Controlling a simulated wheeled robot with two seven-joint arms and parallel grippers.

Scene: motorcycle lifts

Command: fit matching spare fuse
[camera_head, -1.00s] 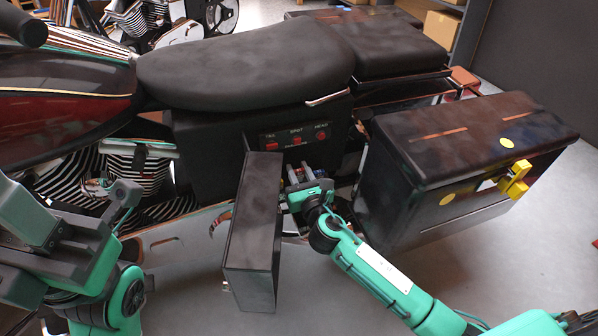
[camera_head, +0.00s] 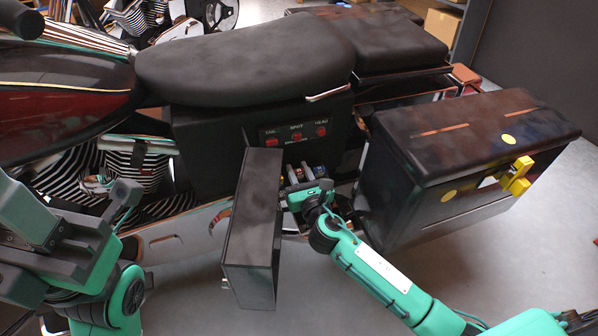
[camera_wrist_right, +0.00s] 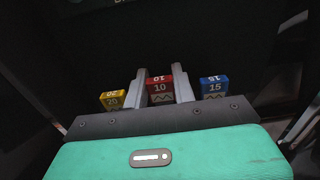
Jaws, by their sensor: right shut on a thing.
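A red fuse marked 10 (camera_wrist_right: 160,88) stands between the two grey fingers of my right gripper (camera_wrist_right: 161,84), which is shut on it. A yellow fuse marked 20 (camera_wrist_right: 112,100) is left of the fingers and a blue fuse marked 15 (camera_wrist_right: 214,88) is right of them. The fuses' lower parts are hidden. My left gripper (camera_head: 122,197) is at the left; its jaws are unclear.
A black door (camera_head: 250,230) stands open just left of my right gripper. A black side case (camera_head: 465,165) with a yellow latch (camera_head: 516,177) is close on the right. The motorcycle seat (camera_head: 245,65) is above. Grey floor is free in front.

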